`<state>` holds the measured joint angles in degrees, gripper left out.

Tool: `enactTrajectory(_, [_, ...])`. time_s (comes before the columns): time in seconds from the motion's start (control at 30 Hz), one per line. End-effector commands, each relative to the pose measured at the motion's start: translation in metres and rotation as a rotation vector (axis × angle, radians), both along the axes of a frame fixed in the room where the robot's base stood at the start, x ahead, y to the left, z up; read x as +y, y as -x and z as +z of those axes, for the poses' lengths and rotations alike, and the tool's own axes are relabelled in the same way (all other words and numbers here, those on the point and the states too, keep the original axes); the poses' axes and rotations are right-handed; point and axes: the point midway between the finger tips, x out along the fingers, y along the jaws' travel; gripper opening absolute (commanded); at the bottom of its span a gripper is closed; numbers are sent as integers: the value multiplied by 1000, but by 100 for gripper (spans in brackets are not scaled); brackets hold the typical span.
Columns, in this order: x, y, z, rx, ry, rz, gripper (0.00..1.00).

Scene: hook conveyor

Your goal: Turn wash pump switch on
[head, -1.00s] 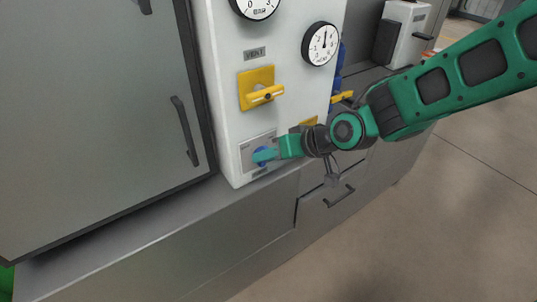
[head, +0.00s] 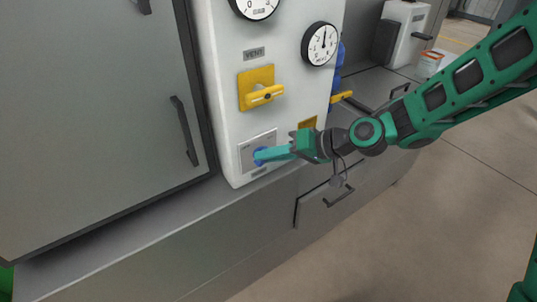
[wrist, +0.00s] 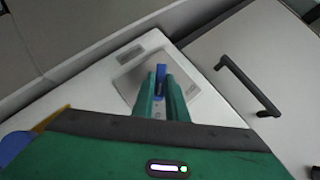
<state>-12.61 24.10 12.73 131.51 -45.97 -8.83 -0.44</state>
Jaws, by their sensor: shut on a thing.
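A blue rotary switch (head: 259,157) sits on a grey square plate (head: 246,160) low on the white control panel. I cannot read the label under it. My green gripper (head: 264,155) reaches in from the right, with its fingertips at the switch. In the wrist view, the two teal fingers of my gripper (wrist: 161,84) are closed on both sides of the blue switch handle (wrist: 161,73). The fingers hide part of the handle, and its exact angle is hard to tell.
A yellow handle (head: 264,95) labelled VENT is above the switch, with round gauges (head: 320,43) higher up. A grey cabinet door (head: 95,120) with a dark handle stands to the left. A grey ledge (head: 120,232) runs below the panel. Open floor lies at the right.

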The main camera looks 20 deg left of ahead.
Motion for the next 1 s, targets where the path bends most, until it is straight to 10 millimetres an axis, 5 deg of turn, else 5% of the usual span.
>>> enactTrajectory(0.3, [-4,-4,-3,5,4,-11,0])
enactTrajectory(0.33, [-4,-4,-3,5,4,-11,20])
enactTrajectory(0.4, [-4,-3,-3,5,4,-9,31])
enactTrajectory(0.77, [-5,-2,1,4,0,-5,31])
enactTrajectory(1.0, [-37,-1,18,3,0,-11,31])
